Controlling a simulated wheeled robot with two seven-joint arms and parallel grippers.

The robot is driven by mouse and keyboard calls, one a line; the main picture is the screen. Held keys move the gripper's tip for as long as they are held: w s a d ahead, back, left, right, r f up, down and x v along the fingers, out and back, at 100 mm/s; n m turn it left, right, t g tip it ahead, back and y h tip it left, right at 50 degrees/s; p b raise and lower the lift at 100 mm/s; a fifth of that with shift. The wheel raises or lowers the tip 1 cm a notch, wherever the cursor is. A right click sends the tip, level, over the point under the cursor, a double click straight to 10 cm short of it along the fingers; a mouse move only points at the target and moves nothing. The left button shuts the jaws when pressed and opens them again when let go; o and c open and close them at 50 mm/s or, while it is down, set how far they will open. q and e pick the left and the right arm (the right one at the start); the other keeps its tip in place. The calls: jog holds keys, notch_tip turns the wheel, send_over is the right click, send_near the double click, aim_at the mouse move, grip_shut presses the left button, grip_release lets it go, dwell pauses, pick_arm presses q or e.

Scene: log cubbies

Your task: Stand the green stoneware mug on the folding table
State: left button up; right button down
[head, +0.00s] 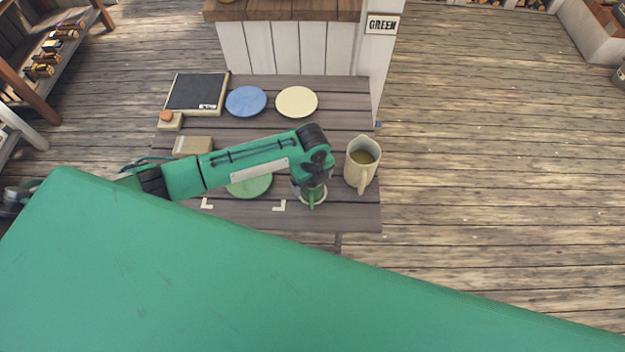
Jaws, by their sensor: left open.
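The green mug (311,200) is at the right front part of the grey slatted table (345,215), its handle toward me. It has a pale rim and is partly hidden by my gripper. I cannot tell if its base touches the boards. My left gripper (312,182) comes in from the left and points down at the mug. Its fingers are open, dark and small, over the mug's rim. My right gripper is not in view. I cannot tell from this view whether the slatted table is the folding one.
A tan pitcher (360,170) with brown liquid stands close right of the mug. A green plate (250,187) lies left, partly under my arm. Blue (246,101) and cream (296,101) plates and a slate board (197,91) lie behind. Floor is open to the right.

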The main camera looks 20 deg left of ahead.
pick_arm(q)
jog(key=shift+r, duration=0.4)
notch_tip(320, 180, up, 10)
jog(key=shift+r+b, duration=0.2)
jog(key=shift+b, duration=0.75)
jog(key=shift+r, duration=0.5)
